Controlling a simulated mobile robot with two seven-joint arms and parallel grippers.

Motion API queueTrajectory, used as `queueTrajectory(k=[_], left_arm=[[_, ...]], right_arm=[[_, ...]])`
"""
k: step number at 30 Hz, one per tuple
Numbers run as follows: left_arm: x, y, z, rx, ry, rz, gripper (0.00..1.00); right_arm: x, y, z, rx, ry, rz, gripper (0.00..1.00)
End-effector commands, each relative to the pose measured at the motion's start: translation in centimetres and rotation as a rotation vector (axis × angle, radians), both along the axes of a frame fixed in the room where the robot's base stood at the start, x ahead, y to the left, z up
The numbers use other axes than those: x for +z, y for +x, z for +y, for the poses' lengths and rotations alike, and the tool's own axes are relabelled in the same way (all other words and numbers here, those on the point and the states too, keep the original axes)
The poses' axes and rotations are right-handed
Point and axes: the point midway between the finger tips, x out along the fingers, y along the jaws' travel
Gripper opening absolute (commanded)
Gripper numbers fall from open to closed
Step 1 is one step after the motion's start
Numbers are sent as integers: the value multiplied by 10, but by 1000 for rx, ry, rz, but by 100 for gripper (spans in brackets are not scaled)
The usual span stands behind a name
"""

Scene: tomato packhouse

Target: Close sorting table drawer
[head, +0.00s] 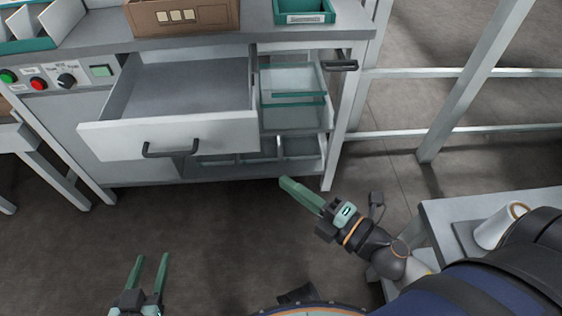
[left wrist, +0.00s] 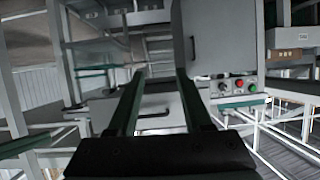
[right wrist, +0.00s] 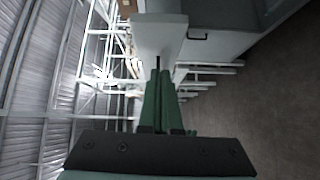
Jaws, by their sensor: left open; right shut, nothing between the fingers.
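The sorting table's white drawer (head: 220,134) is pulled out, with an empty grey interior and a dark bar handle (head: 170,150) on its front. The sorting table (head: 105,42) stands at the back left in the head view. My left gripper (head: 152,257) is open and empty, low in the head view, well in front of the drawer and apart from it. My right gripper (head: 284,182) is shut and empty, right of the drawer and nearer to me, pointing up-left. In the right wrist view its fingers (right wrist: 158,75) are together.
Beside the drawer is an open compartment with glass-like shelves (head: 292,98). A cardboard box (head: 182,22) and a green tray (head: 303,12) sit on the tabletop. A control panel (head: 60,78) is at left. A side table (head: 440,215) stands at right. The floor in front is clear.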

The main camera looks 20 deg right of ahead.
Motion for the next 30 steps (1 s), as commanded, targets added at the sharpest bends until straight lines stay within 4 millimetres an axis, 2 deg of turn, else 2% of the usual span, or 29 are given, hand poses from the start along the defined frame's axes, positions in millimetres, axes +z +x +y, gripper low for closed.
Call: queueTrajectory(k=[1,8,16,21,30], left_arm=[[-5,1,0,-2,0,-7,50],[-12,-4,-1,-1,-1,31,50],[-54,-34,-3,7,-1,238,50],[-69,-53,-5,7,-4,346,50],[-55,-50,-8,4,-8,338,50]], right_arm=[[-5,-1,2,12,-25,-16,0],[-2,2,6,28,-54,-34,0],[0,22,16,28,-52,-34,0],[2,45,28,27,-52,-35,0],[1,88,50,26,-50,-33,0]])
